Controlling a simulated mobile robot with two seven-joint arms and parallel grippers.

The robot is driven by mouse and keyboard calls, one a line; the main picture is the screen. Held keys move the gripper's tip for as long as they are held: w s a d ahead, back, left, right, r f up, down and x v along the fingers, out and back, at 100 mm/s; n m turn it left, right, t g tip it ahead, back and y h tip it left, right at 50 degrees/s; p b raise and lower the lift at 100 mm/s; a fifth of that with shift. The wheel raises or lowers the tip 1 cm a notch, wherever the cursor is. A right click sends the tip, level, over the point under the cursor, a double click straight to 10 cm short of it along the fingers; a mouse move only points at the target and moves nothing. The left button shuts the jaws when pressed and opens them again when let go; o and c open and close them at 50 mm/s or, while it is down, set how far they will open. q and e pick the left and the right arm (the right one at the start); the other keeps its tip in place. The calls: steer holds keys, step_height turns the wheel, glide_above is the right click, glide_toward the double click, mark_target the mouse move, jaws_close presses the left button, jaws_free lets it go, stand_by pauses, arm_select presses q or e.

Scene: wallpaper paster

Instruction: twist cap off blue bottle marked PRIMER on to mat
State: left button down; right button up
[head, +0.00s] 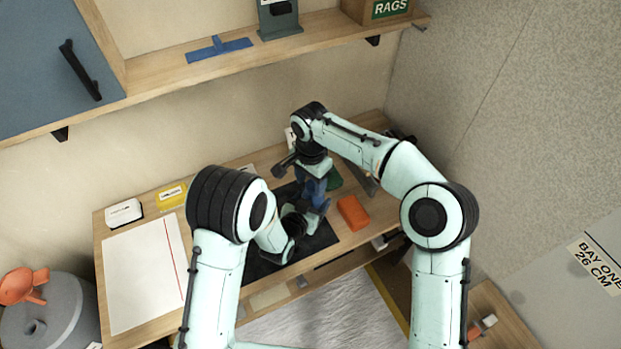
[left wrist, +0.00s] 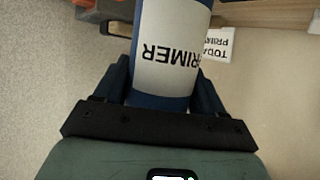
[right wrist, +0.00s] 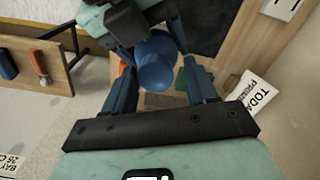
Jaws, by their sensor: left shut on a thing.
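The blue bottle with a white PRIMER label (left wrist: 168,50) stands between the fingers of my left gripper (left wrist: 160,82), which is shut on its body. In the head view the bottle is mostly hidden by my arms and hands, above the dark mat (head: 322,238). My right gripper (right wrist: 160,85) is above the bottle, its fingers on either side of the blue cap (right wrist: 157,74). Gaps show between the fingers and the cap, so it looks open. Whether the bottle's base touches the mat is hidden.
An orange block (head: 352,212) lies right of the mat, with a green thing (head: 334,179) behind it. A white sheet (head: 143,273), a yellow box (head: 171,197) and a white block (head: 124,213) are at the left. A shelf (head: 160,77) runs above the bench.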

steer(key=c, duration=0.8)
steer(key=n, duration=0.5)
steer(key=shift+r+n, duration=0.15)
steer(key=shift+n, duration=0.15)
steer(key=n, duration=0.8)
steer(key=shift+s, duration=0.1)
steer(key=n, duration=0.4)
steer(key=shift+n, duration=0.4)
steer(key=n, duration=1.2)
steer(key=shift+n, duration=0.4)
steer(key=n, duration=0.4)
steer(key=shift+n, duration=0.3)
